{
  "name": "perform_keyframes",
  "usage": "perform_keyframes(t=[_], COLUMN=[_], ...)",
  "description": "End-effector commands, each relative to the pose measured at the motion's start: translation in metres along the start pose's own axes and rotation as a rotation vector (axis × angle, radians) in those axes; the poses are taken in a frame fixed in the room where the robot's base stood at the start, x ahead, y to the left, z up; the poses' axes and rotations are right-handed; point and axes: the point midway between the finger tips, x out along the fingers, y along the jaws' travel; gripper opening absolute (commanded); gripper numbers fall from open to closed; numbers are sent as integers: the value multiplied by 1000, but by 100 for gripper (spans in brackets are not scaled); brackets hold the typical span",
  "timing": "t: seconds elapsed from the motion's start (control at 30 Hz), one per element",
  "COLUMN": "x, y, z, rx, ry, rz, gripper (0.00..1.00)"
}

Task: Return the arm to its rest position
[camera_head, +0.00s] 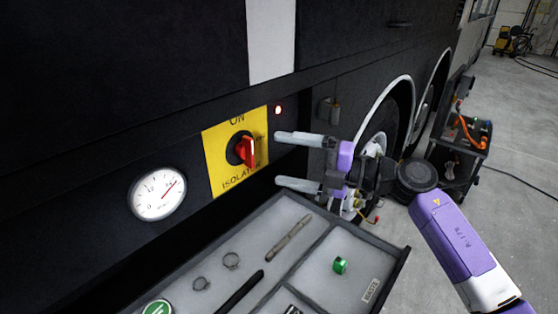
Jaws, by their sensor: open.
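My gripper (296,161) is open and empty, its two pale fingers pointing left toward the side of the coach. It hovers to the right of the red isolator switch (246,151) and appears apart from it. My purple and white arm reaches in from the lower right.
A round gauge (157,194) is left of the plate. Below, an open tray (398,262) holds a green part (340,265), two ring clamps and a few tools. A trolley (460,150) stands by the wheels behind my arm.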

Motion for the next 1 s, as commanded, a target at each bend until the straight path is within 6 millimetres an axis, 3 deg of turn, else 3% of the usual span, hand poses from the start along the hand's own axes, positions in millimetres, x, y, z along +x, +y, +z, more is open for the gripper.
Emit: perform_keyframes(t=[0.33,0.5,0.6,0.7,0.87,1.0], x=[0,0,-8,-17,-37,-64], y=[6,56,85,100,110,105], z=[6,1,-11,-22,-39,-55], rx=[-23,-56,-23,25,134,264], ry=[-25,-53,-82,-107,-158,-222], rz=[24,164,318,441,635,805], gripper=[90,90,90,90,90,90])
